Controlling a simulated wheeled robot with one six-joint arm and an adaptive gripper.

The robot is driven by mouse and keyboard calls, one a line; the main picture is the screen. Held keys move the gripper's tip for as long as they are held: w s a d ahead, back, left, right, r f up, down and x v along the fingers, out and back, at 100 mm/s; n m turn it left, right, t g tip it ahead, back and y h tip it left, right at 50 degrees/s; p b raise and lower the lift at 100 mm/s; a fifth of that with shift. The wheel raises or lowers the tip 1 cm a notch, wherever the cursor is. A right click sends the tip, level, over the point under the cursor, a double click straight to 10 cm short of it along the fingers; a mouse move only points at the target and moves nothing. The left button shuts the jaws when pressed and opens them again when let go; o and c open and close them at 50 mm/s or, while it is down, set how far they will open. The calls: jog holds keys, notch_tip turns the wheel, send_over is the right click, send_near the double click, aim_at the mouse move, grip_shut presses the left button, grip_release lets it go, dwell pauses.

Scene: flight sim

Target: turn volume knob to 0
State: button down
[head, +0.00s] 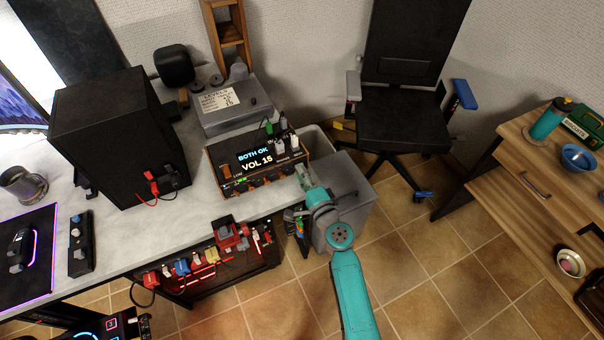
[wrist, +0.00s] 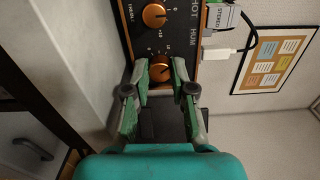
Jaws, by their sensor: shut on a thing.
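The black and orange control box (head: 230,164) stands on the desk's right end in the head view. Its display (head: 255,160) reads "BOTH OK" and "VOL 15". Orange knobs (head: 253,185) line its front edge. My gripper (head: 303,178) reaches the box's right front corner. In the wrist view, my gripper (wrist: 160,72) is shut on an orange knob (wrist: 160,66), with one finger on each side. Another orange knob (wrist: 154,15) sits above it, free of the gripper. Small scale marks surround the knobs; I cannot read which label names the held one.
White and grey plugs (wrist: 222,52) with a cable stick out beside the held knob. A grey bin (head: 350,190) stands under my arm. A large black box (head: 115,135) stands left on the desk. A grey box with a paper label (head: 235,118) stands behind.

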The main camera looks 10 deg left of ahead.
jog(key=n, duration=0.4)
jog(key=shift+n, duration=0.3)
jog(key=n, duration=0.3)
jog(key=shift+n, duration=0.3)
jog(key=n, duration=0.4)
jog(key=shift+f, duration=0.1)
jog(key=shift+n, duration=2.2)
jog(key=c, duration=1)
grip_release()
